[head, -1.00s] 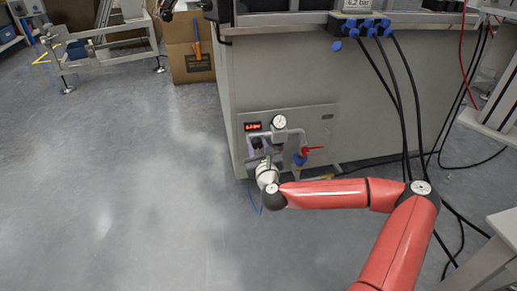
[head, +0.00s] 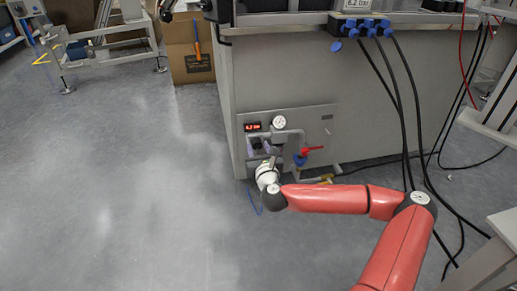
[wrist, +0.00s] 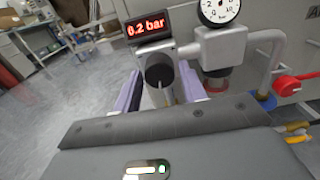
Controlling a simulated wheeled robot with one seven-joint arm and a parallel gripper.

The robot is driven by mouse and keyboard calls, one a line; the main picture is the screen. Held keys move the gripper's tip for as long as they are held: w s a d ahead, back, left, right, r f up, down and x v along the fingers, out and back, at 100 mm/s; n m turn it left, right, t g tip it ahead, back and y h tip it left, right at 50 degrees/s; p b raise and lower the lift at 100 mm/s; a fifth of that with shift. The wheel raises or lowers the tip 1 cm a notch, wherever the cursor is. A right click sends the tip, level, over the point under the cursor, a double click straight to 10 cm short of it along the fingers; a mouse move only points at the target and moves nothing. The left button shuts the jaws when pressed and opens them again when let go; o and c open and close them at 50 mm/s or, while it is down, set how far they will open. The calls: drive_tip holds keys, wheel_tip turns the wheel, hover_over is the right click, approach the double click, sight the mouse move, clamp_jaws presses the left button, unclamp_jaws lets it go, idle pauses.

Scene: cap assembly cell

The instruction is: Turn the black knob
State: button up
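The black knob (wrist: 159,70) is a short dark cylinder below the pressure display in the wrist view. A pale line runs down below its front. The two purple-grey fingers of my gripper (wrist: 160,82) stand on either side of it. A narrow gap shows between each finger and the knob, so the gripper looks open. In the head view my gripper (head: 270,158) is at the panel, and the knob area is small and partly hidden by the wrist. The red display (wrist: 151,28) reads 6.2 bar.
A round white gauge (wrist: 220,10) sits to the right of the knob, on grey pipework. A red valve handle (wrist: 297,82) on a blue body is further right. Black cables (head: 402,110) hang down the cabinet's right side.

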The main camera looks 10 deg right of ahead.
drive_tip(key=shift+o, duration=1.4)
drive_tip(key=s, duration=0.7)
drive_tip(key=shift+s+p, duration=0.4)
drive_tip(key=shift+p, duration=0.05)
